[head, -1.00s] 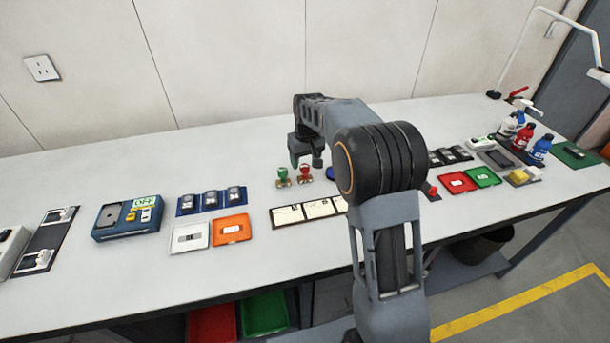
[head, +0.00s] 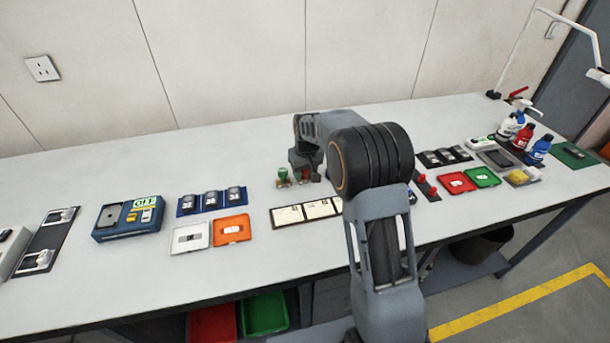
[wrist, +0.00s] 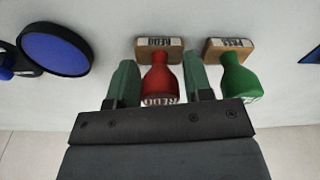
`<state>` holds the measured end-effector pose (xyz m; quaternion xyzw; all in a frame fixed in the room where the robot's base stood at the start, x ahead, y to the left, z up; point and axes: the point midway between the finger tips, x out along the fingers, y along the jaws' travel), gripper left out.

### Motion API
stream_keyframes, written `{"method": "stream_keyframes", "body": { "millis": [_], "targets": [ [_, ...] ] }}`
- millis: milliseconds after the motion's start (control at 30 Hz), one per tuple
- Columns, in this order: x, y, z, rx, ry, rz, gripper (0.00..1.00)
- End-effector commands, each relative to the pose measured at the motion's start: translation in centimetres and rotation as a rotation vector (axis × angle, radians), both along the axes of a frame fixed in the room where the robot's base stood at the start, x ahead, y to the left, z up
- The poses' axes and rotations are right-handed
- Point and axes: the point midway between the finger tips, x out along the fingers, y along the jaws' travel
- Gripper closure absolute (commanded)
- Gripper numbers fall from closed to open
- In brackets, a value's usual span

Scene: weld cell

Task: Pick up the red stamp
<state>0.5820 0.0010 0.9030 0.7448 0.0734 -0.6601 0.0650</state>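The red stamp (wrist: 161,78) stands on the table in the wrist view, with a wooden base marked "REDO" and a red handle. My gripper (wrist: 160,82) is open, one green finger on each side of the red handle, with a small gap showing at least on the right. In the head view my gripper (head: 305,165) is down at the stamps, and the red stamp is mostly hidden by it. The green stamp (wrist: 235,75) stands close to the right of the right finger in the wrist view; it also shows in the head view (head: 283,176).
A round blue pad (wrist: 55,47) lies left of the fingers in the wrist view. A strip of white cards (head: 305,210) lies in front of the stamps. An orange tray (head: 231,230) is further left. The table behind the stamps is clear.

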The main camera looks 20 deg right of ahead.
Motion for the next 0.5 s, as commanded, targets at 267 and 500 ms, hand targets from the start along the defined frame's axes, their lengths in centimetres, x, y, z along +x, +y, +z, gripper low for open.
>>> {"method": "stream_keyframes", "body": {
  "millis": [267, 500],
  "targets": [
    [0.01, -0.01, 0.03, 0.0, 0.0, 0.0, 0.81],
    [0.02, -0.01, 0.05, 0.0, -0.001, 0.0, 0.91]
  ]
}}
